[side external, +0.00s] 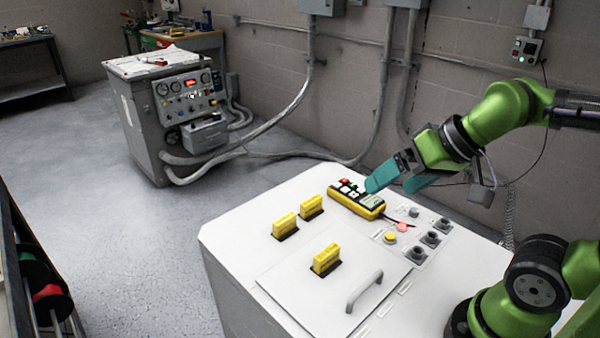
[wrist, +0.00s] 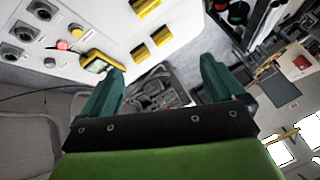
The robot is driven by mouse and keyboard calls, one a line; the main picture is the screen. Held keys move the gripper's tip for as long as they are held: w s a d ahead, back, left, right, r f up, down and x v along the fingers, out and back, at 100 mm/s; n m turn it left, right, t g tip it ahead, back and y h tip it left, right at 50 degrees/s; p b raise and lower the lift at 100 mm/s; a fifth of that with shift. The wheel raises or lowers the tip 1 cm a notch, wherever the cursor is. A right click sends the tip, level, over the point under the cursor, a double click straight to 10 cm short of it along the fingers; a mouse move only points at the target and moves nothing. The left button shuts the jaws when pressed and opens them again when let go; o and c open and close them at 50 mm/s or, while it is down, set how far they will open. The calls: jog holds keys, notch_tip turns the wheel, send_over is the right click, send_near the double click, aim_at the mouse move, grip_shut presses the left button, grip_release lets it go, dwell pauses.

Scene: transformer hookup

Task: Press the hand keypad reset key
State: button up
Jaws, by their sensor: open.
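The yellow hand keypad (side external: 357,203) lies on the white cabinet top, with a small display, a red key (side external: 344,182) and dark and white keys at its far left end. Key labels are too small to read, so I cannot tell which is reset. My gripper (side external: 389,188) has teal fingers, spread apart and empty, over the keypad's display end; the exact height is unclear. In the wrist view my gripper (wrist: 162,70) is also open. The keypad (wrist: 97,60) shows there beyond the left finger, which hides part of it, including the key end.
The white cabinet (side external: 238,235) bears several yellow handles (side external: 325,258), a grey bar handle (side external: 364,291), a red button (side external: 402,227), a yellow button (side external: 390,238) and dark round knobs (side external: 431,239) near the keypad. A grey test cart (side external: 150,120) stands behind.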

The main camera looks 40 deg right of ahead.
grip_shut()
dwell(0.3)
dwell(1.2)
